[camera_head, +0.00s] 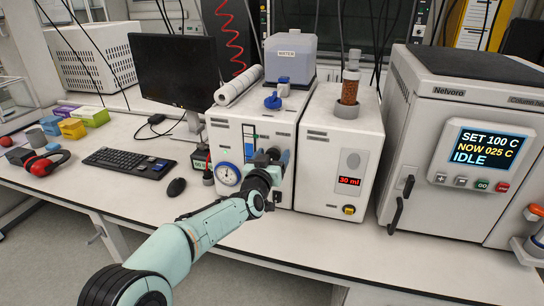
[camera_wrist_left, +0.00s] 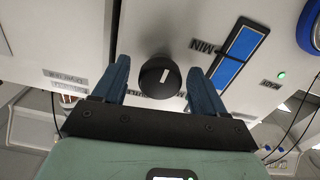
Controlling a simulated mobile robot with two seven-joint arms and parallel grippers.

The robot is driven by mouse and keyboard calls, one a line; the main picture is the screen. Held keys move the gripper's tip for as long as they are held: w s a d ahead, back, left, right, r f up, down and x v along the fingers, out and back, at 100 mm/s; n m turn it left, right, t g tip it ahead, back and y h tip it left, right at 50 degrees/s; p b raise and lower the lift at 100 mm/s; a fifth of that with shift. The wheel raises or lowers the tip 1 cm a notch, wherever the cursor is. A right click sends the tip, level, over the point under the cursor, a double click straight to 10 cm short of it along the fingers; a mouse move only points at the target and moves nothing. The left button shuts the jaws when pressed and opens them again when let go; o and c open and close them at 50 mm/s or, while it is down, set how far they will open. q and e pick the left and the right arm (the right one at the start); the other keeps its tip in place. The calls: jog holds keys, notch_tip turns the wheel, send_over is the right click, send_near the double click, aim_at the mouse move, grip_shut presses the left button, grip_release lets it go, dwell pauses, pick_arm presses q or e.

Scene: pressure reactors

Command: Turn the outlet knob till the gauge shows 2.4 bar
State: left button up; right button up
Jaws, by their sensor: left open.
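The outlet knob (camera_wrist_left: 160,76) is a round black knob with a white mark on its face, near a MIN label in the left wrist view. My open left gripper (camera_wrist_left: 160,78) has one blue finger on each side of it, with visible gaps. In the head view my left gripper (camera_head: 274,162) is at the front of the left white unit (camera_head: 254,118) and hides the knob. The round blue-rimmed gauge (camera_head: 228,174) is just left of it; its needle is too small to read. Part of its rim (camera_wrist_left: 314,25) shows in the left wrist view. My right gripper is out of view.
The mouse (camera_head: 176,187) and keyboard (camera_head: 128,162) lie further left. The front bench strip is clear.

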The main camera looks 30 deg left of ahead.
pick_arm(q)
jog(key=c, duration=1.1)
jog(key=shift+o, duration=0.2)
jog(key=shift+f+n+b, duration=0.1)
jog(key=shift+n+b, duration=0.65)
jog(key=shift+n, duration=0.65)
jog(key=o, duration=1.1)
jog(key=shift+c, duration=0.2)
jog(key=shift+s, duration=0.1)
